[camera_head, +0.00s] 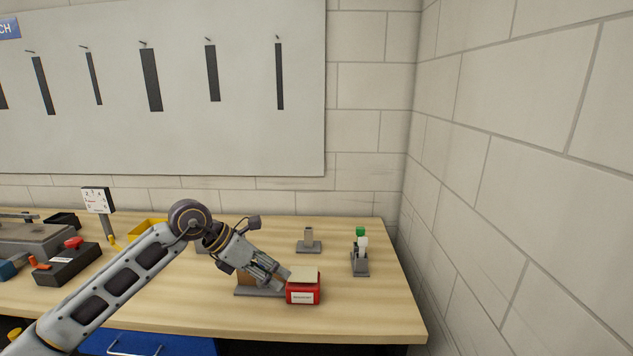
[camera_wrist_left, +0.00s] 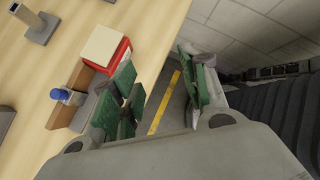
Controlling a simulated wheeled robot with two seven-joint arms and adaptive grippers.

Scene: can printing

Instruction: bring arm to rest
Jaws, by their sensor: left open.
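My left arm comes in from the left in the head view. Its gripper (camera_head: 274,277) is over the bench, close to the left side of a red box with a pale top (camera_head: 303,292). In the left wrist view my left gripper (camera_wrist_left: 163,90) is open, with green-padded fingers apart. Between them show the floor and a yellow floor line, and no object is held. The red box also shows in the wrist view (camera_wrist_left: 107,46), left of the fingers. I cannot tell whether a finger touches it. My right gripper is in neither view.
On the wooden bench (camera_head: 350,312), a grey stand (camera_head: 309,242) and a stand with a green-topped item (camera_head: 360,258) are behind the box. A grey-based holder (camera_head: 250,291) lies under my gripper. A dark control box (camera_head: 68,264) is left. A brick wall closes the right.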

